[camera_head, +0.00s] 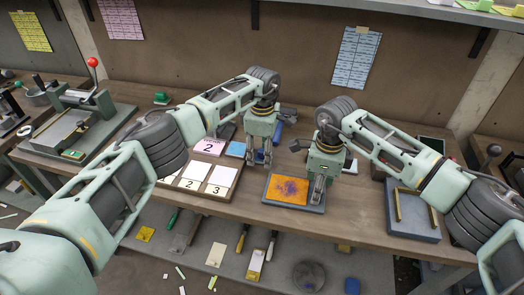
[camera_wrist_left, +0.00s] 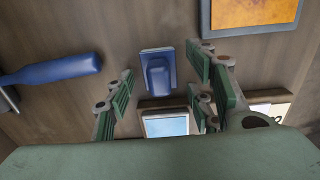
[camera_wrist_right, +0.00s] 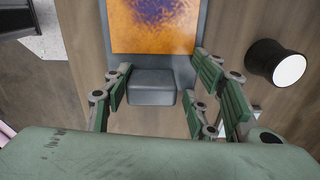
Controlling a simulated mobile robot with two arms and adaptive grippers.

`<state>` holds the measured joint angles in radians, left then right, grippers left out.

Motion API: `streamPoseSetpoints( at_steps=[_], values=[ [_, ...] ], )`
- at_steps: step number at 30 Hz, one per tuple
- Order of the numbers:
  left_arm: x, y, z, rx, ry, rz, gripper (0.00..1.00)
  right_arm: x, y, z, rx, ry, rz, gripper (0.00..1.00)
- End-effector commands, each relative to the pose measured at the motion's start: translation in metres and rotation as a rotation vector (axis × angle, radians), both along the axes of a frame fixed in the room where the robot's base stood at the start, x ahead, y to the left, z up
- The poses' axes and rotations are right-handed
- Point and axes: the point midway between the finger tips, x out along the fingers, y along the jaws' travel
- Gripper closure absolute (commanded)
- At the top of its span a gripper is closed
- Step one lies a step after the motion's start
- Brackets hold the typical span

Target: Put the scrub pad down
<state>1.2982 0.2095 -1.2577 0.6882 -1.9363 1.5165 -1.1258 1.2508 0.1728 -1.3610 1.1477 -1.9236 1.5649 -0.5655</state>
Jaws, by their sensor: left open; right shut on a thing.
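The scrub pad looks to be the blue block with a raised grip (camera_wrist_left: 156,72) in the left wrist view, on the wood tabletop. My left gripper (camera_head: 259,163) is open above it; its fingers stand apart on either side of the pad (camera_wrist_left: 160,75). In the head view the gripper hides the pad. My right gripper (camera_head: 317,200) is shut on the grey block (camera_wrist_right: 152,88) at one end of a grey board. The board carries an orange plate with a purple patch (camera_head: 288,189), also in the right wrist view (camera_wrist_right: 155,25).
A blue-handled tool (camera_wrist_left: 50,73) lies past the pad. A light-blue-topped item (camera_head: 236,149) and white numbered cards (camera_head: 222,176) are left of my left gripper. A grey tray (camera_head: 412,214) sits at the right. A black-and-white round item (camera_wrist_right: 275,64) stands beside the board.

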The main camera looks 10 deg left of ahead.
Motion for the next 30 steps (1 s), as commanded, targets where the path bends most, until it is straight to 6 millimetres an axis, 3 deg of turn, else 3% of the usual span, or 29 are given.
streamPoseSetpoints(
  at_steps=[1, 8, 18, 24, 30],
  values=[
    [0.0, 0.0, -0.002, 0.0, 0.0, 0.0, 0.51, -0.004, -0.004, -0.013, -0.014, 0.014, -0.001, 0.81],
    [0.001, 0.001, 0.013, 0.0, -0.003, 0.0, 0.51, -0.004, -0.004, -0.013, -0.014, 0.014, -0.001, 0.81],
    [0.0, 0.001, 0.086, 0.001, -0.004, 0.0, 0.51, -0.004, -0.004, -0.013, -0.014, 0.014, -0.001, 0.81],
    [-0.001, 0.0, 0.115, 0.0, -0.002, 0.0, 0.51, -0.005, -0.004, -0.013, -0.014, 0.014, -0.001, 0.81],
    [-0.004, -0.004, 0.114, 0.0, 0.008, 0.0, 0.47, -0.005, -0.004, -0.013, -0.014, 0.015, -0.001, 0.81]
  ],
)
